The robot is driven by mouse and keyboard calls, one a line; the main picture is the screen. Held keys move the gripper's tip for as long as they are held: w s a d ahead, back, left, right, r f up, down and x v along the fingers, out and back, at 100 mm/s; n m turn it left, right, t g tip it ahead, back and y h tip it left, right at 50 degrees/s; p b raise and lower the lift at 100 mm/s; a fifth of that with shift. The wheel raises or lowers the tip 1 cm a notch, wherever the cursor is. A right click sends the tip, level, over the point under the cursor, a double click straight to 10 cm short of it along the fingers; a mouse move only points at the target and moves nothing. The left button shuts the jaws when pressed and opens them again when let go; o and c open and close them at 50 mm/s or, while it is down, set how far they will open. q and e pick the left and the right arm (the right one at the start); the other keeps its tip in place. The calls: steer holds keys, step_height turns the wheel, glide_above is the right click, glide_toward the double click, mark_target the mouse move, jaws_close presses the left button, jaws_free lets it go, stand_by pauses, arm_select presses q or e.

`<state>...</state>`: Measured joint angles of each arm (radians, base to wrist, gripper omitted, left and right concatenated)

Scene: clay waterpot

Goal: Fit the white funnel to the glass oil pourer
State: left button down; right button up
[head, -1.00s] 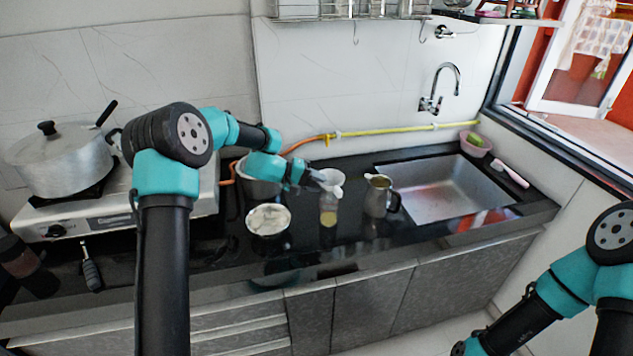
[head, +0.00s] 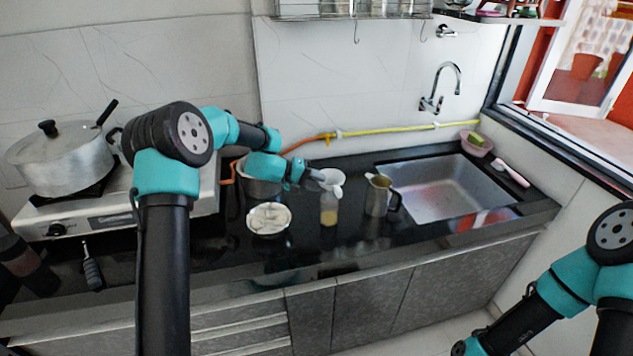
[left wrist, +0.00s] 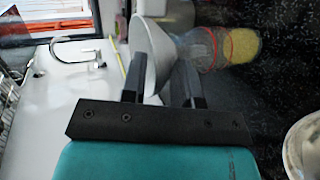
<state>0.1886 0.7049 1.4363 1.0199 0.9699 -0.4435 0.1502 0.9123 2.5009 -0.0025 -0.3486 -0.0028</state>
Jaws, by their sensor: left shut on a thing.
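The white funnel (head: 333,177) is held in my left gripper (head: 319,180), just above the glass oil pourer (head: 329,211). The pourer stands upright on the dark counter with yellow oil in its lower part. My right gripper is out of view; only part of that arm shows at lower right.
A metal jug (head: 377,198) stands close to the right of the pourer. The sink (head: 445,190) is farther right. The counter's front edge is close below.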

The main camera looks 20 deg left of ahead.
arm_select(q)
steer(key=shift+f, duration=0.1)
stand_by(0.3)
steer(key=c, duration=0.8)
jaws_free()
steer(key=v, duration=1.7)
steer(key=shift+a, duration=0.2)
